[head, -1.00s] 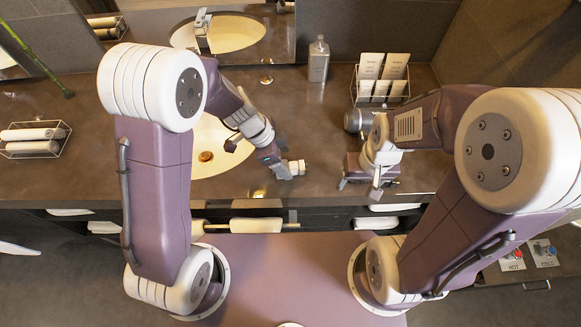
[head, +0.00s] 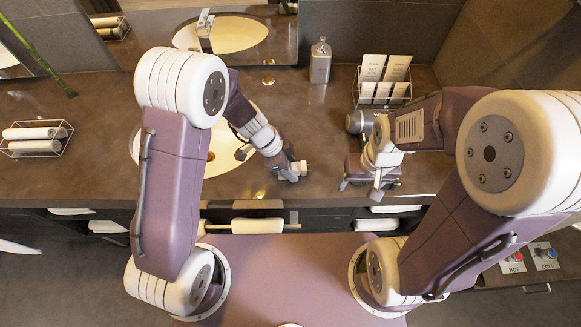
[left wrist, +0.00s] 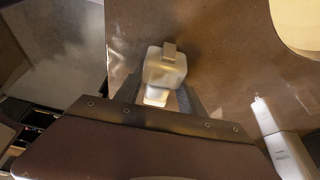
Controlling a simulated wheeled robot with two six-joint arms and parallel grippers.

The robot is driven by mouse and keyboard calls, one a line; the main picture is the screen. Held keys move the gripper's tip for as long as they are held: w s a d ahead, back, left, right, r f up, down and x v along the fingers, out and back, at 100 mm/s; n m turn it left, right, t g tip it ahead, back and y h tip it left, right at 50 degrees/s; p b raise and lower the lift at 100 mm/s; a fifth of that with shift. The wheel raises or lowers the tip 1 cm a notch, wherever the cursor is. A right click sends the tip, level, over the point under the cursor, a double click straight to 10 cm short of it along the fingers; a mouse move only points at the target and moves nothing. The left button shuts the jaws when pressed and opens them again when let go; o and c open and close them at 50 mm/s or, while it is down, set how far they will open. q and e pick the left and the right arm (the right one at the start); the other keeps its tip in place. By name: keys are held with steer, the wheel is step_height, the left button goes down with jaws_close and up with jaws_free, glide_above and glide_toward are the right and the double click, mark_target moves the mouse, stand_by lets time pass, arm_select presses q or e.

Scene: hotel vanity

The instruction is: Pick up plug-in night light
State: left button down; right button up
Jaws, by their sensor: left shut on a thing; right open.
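The plug-in night light (left wrist: 166,67) is a small white, blocky piece with a beige part on its end. In the left wrist view it sits between the fingers of my left gripper (left wrist: 168,97), which is shut on it. In the head view the night light (head: 300,168) shows at the tip of my left gripper (head: 290,172), over the counter near its front edge. I cannot tell whether it touches the counter. My right gripper (head: 360,185) is open and empty near the front edge, to the right.
The counter (head: 300,115) holds a sink (head: 222,150) behind my left arm. A soap bottle (head: 320,62), a card rack (head: 383,80) and a rack of rolled towels (head: 36,140) stand on it. Hot and cold knobs (head: 528,256) are at lower right. The middle counter is clear.

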mark_target(297, 168)
arm_select(q)
steer(key=r, duration=0.4)
steer(key=shift+s+d+r, duration=0.2)
steer(key=shift+s+r, duration=0.05)
steer(key=shift+s, duration=0.15)
steer(key=s+d+r, duration=0.4)
steer(key=s+r, duration=0.2)
steer(key=s, duration=0.3)
steer(key=shift+s+d+r, duration=0.2)
steer(key=shift+s+r, duration=0.05)
steer(key=shift+s, duration=0.1)
